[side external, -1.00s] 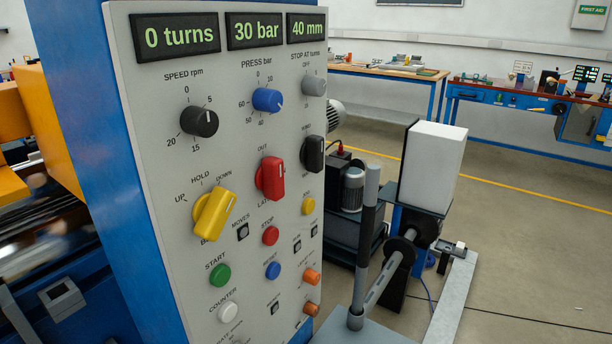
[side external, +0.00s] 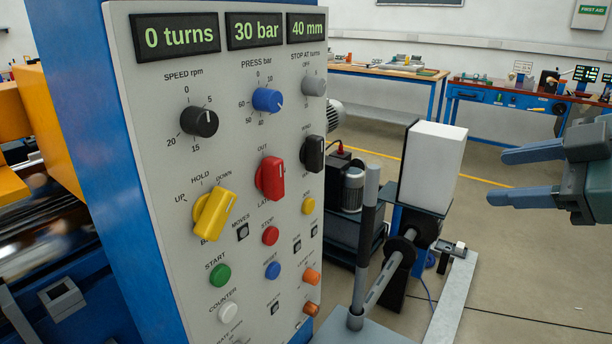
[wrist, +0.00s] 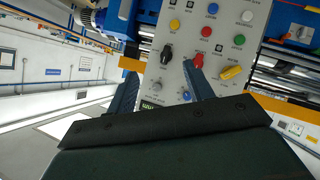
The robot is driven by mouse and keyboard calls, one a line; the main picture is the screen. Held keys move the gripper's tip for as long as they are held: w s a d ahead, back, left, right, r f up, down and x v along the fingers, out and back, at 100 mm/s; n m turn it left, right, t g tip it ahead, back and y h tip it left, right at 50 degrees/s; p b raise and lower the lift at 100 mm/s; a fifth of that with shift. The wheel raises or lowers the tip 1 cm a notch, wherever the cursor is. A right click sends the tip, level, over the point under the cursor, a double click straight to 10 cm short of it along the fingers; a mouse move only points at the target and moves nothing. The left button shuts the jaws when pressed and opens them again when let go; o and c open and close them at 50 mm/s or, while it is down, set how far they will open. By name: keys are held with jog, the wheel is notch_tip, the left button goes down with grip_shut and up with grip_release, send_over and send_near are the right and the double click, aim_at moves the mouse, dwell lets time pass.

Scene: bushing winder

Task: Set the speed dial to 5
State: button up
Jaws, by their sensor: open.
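The speed dial (side external: 199,122) is a round black knob at the upper left of the grey control panel (side external: 150,200), under the label "SPEED rpm". Its pale mark appears to point right, past the 5, which is at its upper right; the 10 label is not visible. My gripper (side external: 494,175) is open and empty at the right of the side view, well clear of the panel. In the wrist view its two fingers (wrist: 160,75) reach toward the panel, which appears upside down. I cannot make out the speed dial there; the gripper body may hide it.
The blue press dial (side external: 267,100) and grey stop dial (side external: 314,85) are right of the speed dial. Red (side external: 271,177), black (side external: 313,153) and yellow (side external: 213,213) levers protrude below. Displays read 0 turns, 30 bar, 40 mm.

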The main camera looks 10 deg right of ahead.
jog(key=w+a+r+n+t+y, duration=0.1)
jog(key=a+n+y, duration=0.15)
jog(key=a, duration=0.35)
jog(key=w+a+r+n+y, duration=0.1)
jog(key=a+r+n, duration=0.15)
jog(key=a, duration=0.45)
jog(key=n+y, duration=0.5)
send_near(210, 125)
jog(key=v, duration=0.4)
jog(key=shift+s+r+h, duration=0.1)
jog(key=shift+r+h, duration=0.15)
jog(key=shift+r, duration=0.05)
jog(key=shift+a, duration=0.1)
jog(key=shift+x, duration=6.85)
jog(key=c, duration=1)
